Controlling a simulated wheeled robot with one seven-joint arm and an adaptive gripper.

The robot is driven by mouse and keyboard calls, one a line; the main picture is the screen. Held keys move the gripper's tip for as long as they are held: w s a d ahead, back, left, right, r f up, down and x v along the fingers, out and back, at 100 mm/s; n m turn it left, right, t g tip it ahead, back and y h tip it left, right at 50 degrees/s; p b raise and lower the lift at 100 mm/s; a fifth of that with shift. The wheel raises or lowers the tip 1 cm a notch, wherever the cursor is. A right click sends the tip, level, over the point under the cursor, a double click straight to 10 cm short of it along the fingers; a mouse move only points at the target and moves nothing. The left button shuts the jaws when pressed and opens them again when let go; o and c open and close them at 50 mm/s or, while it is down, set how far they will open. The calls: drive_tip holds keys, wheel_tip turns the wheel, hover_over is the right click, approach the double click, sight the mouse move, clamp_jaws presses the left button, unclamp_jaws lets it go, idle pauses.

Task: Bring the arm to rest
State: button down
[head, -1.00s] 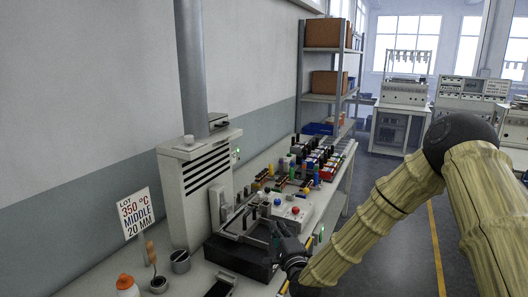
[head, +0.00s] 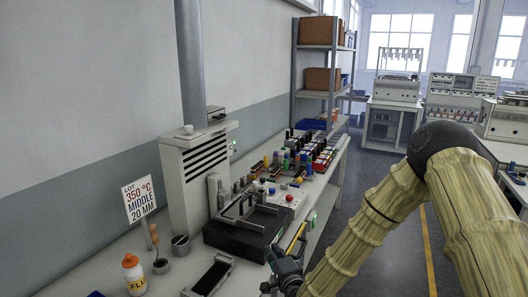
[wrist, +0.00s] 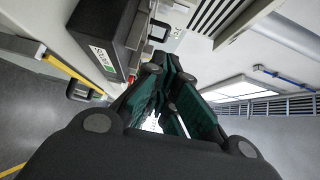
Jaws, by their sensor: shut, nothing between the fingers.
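My gripper (head: 281,262) is at the end of my arm, in the lower middle of the head view, by the front edge of the workbench. In the wrist view my gripper (wrist: 172,105) shows its dark green fingers closed together with nothing between them. The black box-shaped station (head: 240,238) stands on the bench just left of and behind my gripper in the head view. A dark box with a label (wrist: 97,45) fills the upper left of the wrist view. My fingertips are partly hidden in the head view.
The bench holds a sign (head: 139,198), a flux bottle (head: 133,275), a black tray (head: 209,277), a vented white unit (head: 195,180) and several coloured connectors (head: 300,165) farther back. A yellow-handled tool (head: 297,238) is at the bench edge. Open floor (head: 375,200) lies to the right.

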drive_tip(key=s+d+f+n+g+h+b, duration=0.1)
drive_tip(key=s+d+f+n+g+b, duration=0.15)
drive_tip(key=s+f, duration=0.65)
drive_tip(key=s+d+f+n+g+h+b, duration=0.1)
drive_tip(key=s+d+f+n+g, duration=0.25)
drive_tip(key=s+f, duration=0.55)
drive_tip(key=s+d+f+n+g+h+b, duration=0.1)
drive_tip(key=s+d+f+n+g, duration=0.15)
drive_tip(key=s+f, duration=0.65)
drive_tip(key=s+d+f+n+g+h+b, duration=0.1)
drive_tip(key=s+d+f+g, duration=0.3)
drive_tip(key=s, duration=0.7)
drive_tip(key=s+d+f+n+g+h+b, duration=0.1)
drive_tip(key=s+d+f+n+g+b, duration=0.2)
drive_tip(key=s+d+f, duration=0.4)
drive_tip(key=s+f+n+g, duration=0.1)
drive_tip(key=s, duration=0.3)
drive_tip(key=shift+s+d+f+h, duration=0.15)
drive_tip(key=shift+s+f+h, duration=0.05)
drive_tip(key=shift+s+h, duration=0.2)
